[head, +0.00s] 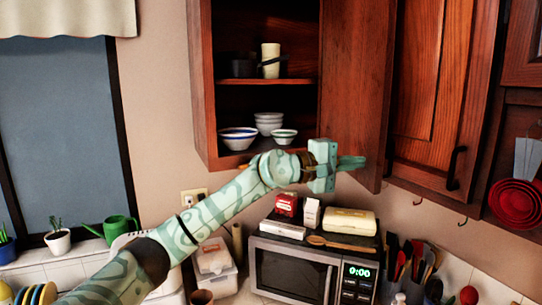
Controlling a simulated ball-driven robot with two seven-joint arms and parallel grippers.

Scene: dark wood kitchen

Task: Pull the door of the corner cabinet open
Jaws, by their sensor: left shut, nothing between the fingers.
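The wooden cabinet (203,80) on the wall, left of the other cupboards, stands open and its shelves show. Its door (356,75) is swung out to the right, at a wide angle to the opening. My left gripper (352,163) is shut and empty, its fingers pointing right across the lower part of this door. I cannot tell whether the fingers touch the door. No handle shows on the visible face of the door. My right gripper is out of view.
Bowls (238,138) and a cream canister (270,60) stand inside the cabinet. A closed cupboard door (432,80) with a dark handle is to the right. Below are a microwave (292,270) with boxes on top and several utensils. A window is at left.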

